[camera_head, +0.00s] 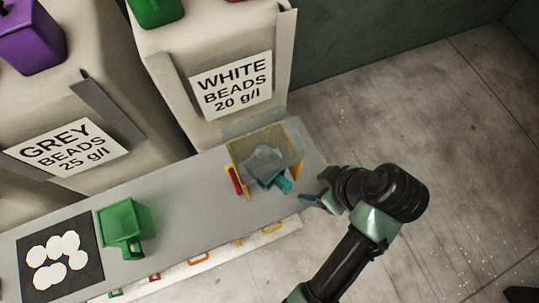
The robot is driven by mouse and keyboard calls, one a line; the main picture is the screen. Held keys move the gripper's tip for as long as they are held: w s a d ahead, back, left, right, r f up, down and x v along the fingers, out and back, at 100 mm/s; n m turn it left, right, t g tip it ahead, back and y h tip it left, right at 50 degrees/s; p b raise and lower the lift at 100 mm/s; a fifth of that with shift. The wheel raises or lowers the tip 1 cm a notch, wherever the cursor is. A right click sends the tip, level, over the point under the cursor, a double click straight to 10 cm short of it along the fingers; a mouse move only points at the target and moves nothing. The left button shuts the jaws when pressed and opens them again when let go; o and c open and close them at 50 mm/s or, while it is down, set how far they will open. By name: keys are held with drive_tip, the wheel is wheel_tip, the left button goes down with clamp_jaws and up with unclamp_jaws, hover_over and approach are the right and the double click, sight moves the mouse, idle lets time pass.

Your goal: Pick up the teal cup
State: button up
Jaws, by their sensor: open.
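The teal cup (280,184) is near the right end of the grey bench, at a see-through, yellowish box (262,144). Its handle shows at the front. The rest is seen partly through or behind the box's pale panel, so I cannot tell whether it is inside. My gripper (312,198) is open and empty, just right of the teal cup and close to the bench's right edge. A small gap shows between them, and the fingers are seen small and partly dark.
Red (235,180) and yellow handle-like parts flank the box. A green cup (124,226) and a black mat (60,268) with white discs are left on the bench (185,215). Two labelled bead machines stand behind. Colored handles hang along the front edge. Open floor (440,120) lies right.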

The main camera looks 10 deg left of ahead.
sight(289, 186)
drive_tip(key=x, duration=0.4)
drive_tip(key=p+x, duration=0.1)
drive_tip(key=x, duration=0.3)
drive_tip(key=a+p+x, duration=0.1)
drive_tip(key=x, duration=0.2)
drive_tip(key=shift+s+a+f, duration=0.1)
drive_tip(key=shift+a+f, duration=0.05)
drive_tip(key=shift+f, duration=0.1)
drive_tip(key=shift+a+f, duration=0.1)
drive_tip(key=shift+f, duration=0.3)
clamp_jaws()
